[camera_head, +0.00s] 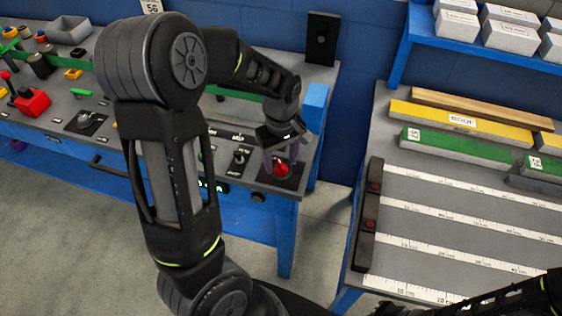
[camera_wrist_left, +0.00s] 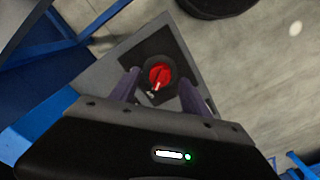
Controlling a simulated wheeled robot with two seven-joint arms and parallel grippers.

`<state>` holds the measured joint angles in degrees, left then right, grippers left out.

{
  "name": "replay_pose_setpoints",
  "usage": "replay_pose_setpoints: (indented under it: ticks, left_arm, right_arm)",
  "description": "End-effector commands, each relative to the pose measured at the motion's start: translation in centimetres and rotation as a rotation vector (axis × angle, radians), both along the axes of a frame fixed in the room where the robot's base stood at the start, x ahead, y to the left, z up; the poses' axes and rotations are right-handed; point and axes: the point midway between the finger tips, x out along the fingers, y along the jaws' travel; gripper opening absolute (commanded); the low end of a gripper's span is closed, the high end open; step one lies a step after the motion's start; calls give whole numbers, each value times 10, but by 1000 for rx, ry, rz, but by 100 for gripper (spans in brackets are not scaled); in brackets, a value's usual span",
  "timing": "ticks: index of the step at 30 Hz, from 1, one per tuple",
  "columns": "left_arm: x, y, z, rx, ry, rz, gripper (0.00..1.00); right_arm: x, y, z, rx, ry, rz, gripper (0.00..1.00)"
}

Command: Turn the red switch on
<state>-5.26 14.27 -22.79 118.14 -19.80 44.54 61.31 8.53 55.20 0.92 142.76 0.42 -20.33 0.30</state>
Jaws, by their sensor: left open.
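The red switch (camera_head: 281,171) is a round red knob on a black plate near the right front corner of the grey panel bench (camera_head: 222,173). In the left wrist view the red switch (camera_wrist_left: 160,76) shows a pale pointer mark toward its lower left side. My left gripper (camera_head: 279,162) is over the switch, pointing down. In the left wrist view its two purple-grey fingers (camera_wrist_left: 163,84) are apart, one on each side of the knob, with gaps visible. I cannot tell how far the fingertips are above the plate. My right gripper is not clearly in view.
A black toggle switch (camera_head: 239,157) is just left of the red switch. A red box-shaped device (camera_head: 33,102) sits at the bench's left. A blue block (camera_head: 315,98) stands at its right edge. Another table with white rulers (camera_head: 470,205) and coloured bars is to the right.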

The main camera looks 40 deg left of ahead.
Motion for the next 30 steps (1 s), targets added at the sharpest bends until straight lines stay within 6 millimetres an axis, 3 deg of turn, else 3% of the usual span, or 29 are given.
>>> replay_pose_setpoints:
  ticks: [6, 14, 30]
  left_arm:
    - [0, 0, -18, 0, 0, 0, 55]
    - [0, 0, -18, 0, -1, 0, 54]
    - [0, 0, -18, 0, -1, 0, 10]
  right_arm:
    - [0, 0, 1, -1, 1, 0, 0]
    - [0, 0, 1, -1, 1, 0, 0]
    - [0, 0, 1, -1, 1, 0, 0]
